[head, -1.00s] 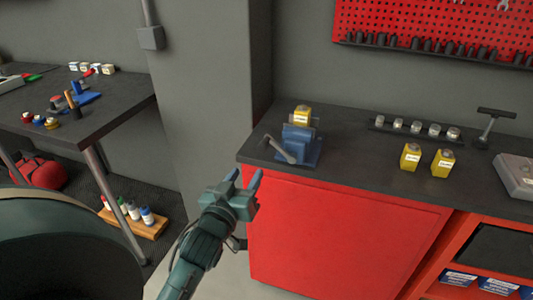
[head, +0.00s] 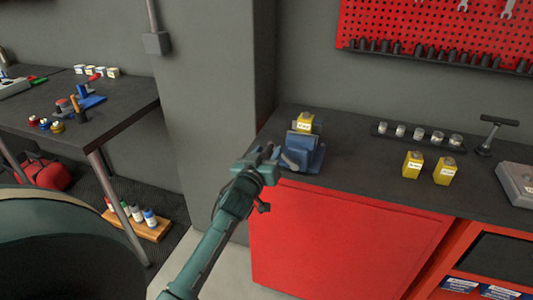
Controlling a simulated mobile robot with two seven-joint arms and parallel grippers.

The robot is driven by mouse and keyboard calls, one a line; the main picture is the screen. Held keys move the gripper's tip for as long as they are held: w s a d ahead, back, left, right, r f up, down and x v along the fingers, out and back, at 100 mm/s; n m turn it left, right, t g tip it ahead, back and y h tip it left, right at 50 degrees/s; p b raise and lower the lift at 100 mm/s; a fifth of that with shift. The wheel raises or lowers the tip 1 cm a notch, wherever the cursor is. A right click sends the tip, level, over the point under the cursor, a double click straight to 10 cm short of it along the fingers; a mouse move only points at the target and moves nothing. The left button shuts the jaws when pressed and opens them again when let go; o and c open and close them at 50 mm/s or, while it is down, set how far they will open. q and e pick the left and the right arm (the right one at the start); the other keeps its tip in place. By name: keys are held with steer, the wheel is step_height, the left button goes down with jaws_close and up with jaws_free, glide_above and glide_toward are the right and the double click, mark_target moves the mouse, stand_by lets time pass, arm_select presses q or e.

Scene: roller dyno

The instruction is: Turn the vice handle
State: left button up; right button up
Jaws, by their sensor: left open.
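The blue vice (head: 303,150) stands on the dark top of the red cabinet, near its left end. Its grey handle (head: 290,161) shows at the vice's lower left and is partly hidden by my left gripper. My left gripper (head: 266,152) is open, with its fingertips beside the handle at the cabinet's left edge. I cannot tell if the fingers touch the handle. My right gripper is not in view.
A grey case (head: 517,182) lies at the far right. A second bench (head: 60,115) is at left.

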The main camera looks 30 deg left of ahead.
arm_select(q)
steer(key=shift+c, duration=0.3)
jaws_close()
stand_by(0.3)
